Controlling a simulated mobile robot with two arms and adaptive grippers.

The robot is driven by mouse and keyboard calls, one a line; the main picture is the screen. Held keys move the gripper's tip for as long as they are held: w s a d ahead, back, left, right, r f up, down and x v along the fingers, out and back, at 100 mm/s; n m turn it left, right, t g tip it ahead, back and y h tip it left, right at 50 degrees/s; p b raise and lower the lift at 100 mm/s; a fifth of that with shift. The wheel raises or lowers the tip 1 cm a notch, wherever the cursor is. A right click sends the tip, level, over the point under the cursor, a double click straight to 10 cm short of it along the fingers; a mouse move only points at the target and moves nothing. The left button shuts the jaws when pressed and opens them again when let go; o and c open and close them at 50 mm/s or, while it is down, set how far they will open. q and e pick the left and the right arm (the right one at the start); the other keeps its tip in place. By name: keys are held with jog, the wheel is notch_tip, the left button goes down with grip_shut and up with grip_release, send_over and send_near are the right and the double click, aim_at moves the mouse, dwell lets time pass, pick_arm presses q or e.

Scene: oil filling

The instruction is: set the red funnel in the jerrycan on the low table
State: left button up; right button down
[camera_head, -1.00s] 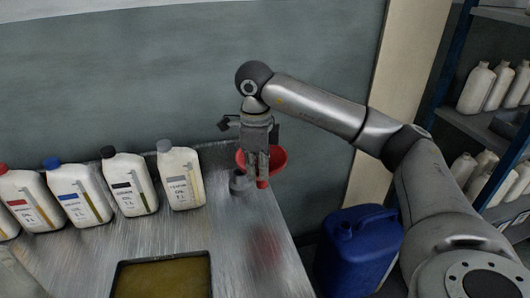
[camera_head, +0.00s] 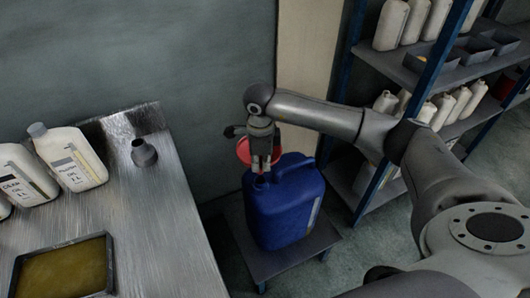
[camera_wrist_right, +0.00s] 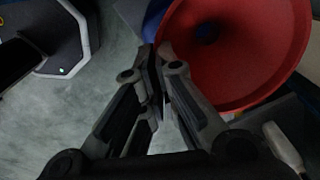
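The red funnel (camera_head: 243,151) is in my right gripper (camera_head: 262,170), right above the mouth of the blue jerrycan (camera_head: 285,212). The jerrycan stands upright on the low table (camera_head: 262,264). A bit of red shows under the fingers at the jerrycan's mouth; I cannot tell whether the spout is inside it or just above. In the right wrist view the fingers (camera_wrist_right: 160,62) are closed together at the edge of the wide red funnel bowl (camera_wrist_right: 278,72). Part of the blue jerrycan (camera_wrist_right: 153,20) shows behind it. My left gripper is out of view.
The metal workbench (camera_head: 165,215) at left holds white bottles (camera_head: 72,157), a small grey funnel (camera_head: 144,152) and a tray of oil (camera_head: 65,268). A shelf rack (camera_head: 440,75) with white bottles stands behind the jerrycan at right. Bare floor lies right of the low table.

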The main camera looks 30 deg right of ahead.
notch_tip(320, 180, down, 4)
jog(key=shift+a+f+b, duration=0.1)
jog(key=shift+b, duration=1)
jog(key=shift+f+b, duration=0.1)
jog(key=shift+b, duration=0.2)
jog(key=shift+f, duration=0.15)
jog(key=shift+f+b, duration=0.65)
jog(key=shift+b, duration=0.05)
jog(key=shift+f, duration=0.2)
